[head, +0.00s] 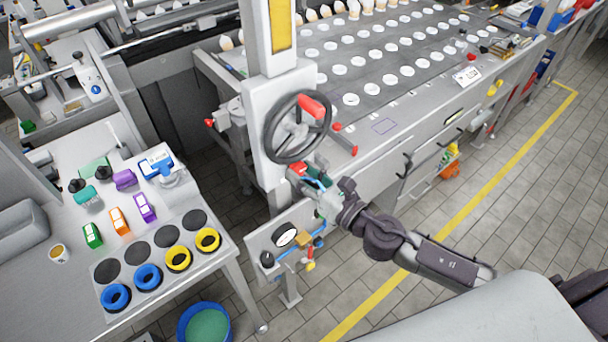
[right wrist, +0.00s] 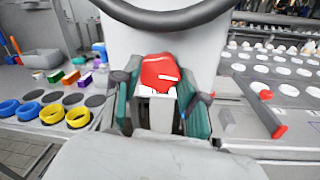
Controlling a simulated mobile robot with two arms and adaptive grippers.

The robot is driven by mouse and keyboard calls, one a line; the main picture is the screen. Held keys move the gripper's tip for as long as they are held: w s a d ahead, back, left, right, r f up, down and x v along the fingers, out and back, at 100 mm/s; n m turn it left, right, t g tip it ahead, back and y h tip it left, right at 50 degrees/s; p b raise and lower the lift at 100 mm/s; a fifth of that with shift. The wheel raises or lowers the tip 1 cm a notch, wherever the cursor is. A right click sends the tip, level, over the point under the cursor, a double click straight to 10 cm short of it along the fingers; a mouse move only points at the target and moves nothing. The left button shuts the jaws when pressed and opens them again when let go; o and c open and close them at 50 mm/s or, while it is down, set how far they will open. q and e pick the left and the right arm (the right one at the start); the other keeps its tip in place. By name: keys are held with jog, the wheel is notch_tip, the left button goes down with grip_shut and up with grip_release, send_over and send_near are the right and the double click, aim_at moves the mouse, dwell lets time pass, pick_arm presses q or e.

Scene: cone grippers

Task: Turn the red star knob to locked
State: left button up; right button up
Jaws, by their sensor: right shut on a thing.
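The red star knob (right wrist: 160,72) sits low on the front of the pale machine column, below the black handwheel (head: 297,128). In the head view the knob (head: 298,169) shows only in part, with my gripper in front of it. My right gripper (head: 314,186) reaches it from the lower right. In the right wrist view the two teal-sided fingers of my right gripper (right wrist: 160,98) stand on either side of the knob and are shut on it. White marks show just under the knob, too small to read. My left gripper is not in view.
The handwheel rim and its red grip (head: 312,106) are close above my right gripper. A side table (head: 225,258) with colored rings stands left. The tiled floor at right is clear.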

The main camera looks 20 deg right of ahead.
jog(key=m+b, duration=0.1)
jog(key=m, duration=0.2)
jog(key=shift+f+m+b, duration=0.1)
jog(key=shift+m+b, duration=0.2)
jog(key=m+t+b, duration=0.1)
jog(key=m, duration=0.3)
jog(key=shift+m, duration=0.4)
jog(key=m, duration=0.4)
jog(key=shift+m, duration=0.4)
jog(key=shift+m+h, duration=0.6)
jog(key=shift+m, duration=1.6)
jog(key=o, duration=1.1)
jog(key=shift+o, duration=0.2)
